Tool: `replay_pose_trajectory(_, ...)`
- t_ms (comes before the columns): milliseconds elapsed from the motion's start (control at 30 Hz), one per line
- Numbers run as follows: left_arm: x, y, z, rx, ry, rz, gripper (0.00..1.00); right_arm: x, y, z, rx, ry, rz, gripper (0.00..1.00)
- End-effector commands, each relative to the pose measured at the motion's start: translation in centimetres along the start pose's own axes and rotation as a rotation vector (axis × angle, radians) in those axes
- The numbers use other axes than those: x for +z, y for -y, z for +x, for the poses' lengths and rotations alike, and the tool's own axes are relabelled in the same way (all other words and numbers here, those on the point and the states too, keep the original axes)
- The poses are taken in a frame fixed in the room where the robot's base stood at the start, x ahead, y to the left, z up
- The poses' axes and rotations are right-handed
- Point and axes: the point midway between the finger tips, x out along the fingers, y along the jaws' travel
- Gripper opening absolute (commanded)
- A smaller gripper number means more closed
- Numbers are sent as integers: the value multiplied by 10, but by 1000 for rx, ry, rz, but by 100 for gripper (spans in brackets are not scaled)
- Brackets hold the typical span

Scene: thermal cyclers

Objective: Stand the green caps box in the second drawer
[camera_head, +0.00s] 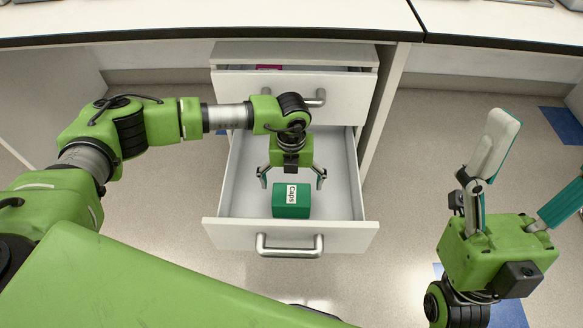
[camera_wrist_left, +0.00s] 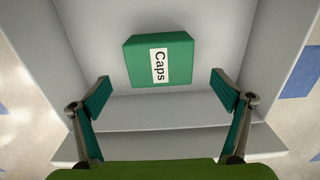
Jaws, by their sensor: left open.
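The green caps box (camera_head: 291,201) stands in the open second drawer (camera_head: 234,190), close to its front panel, with a white "Caps" label. It also shows in the left wrist view (camera_wrist_left: 160,60), resting on the drawer floor and apart from both fingers. My left gripper (camera_head: 292,183) is over the drawer, open and empty, a little behind the box in the head view. In the left wrist view its fingers (camera_wrist_left: 161,92) are spread wide apart. My right gripper (camera_head: 528,172) is at the right of the head view, its fingers spread apart with nothing between them.
The top drawer (camera_head: 345,98) above is slightly open, with a pink item (camera_head: 268,67) inside. The white bench top (camera_head: 200,18) runs along the back. The second drawer's handle (camera_head: 290,250) sticks out at the front. Bare floor lies right of the cabinet.

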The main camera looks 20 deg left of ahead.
Motion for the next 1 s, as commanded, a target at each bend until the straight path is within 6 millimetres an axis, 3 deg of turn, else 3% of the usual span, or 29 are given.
replay_pose_trajectory(200, 0, 0, -30, 0, 0, 1, 93, 48, -4, 2, 4, 223, -13, 75)
replay_pose_trajectory(400, 0, 0, -49, 1, 0, 0, 93, 81, -7, -7, 8, 378, -21, 75)
replay_pose_trajectory(600, 0, 0, -58, 1, -1, 0, 93, 95, -9, -13, 11, 448, -25, 75)
replay_pose_trajectory(1000, 0, 0, -58, 1, -1, 0, 93, 97, -9, -14, 11, 456, -26, 75)
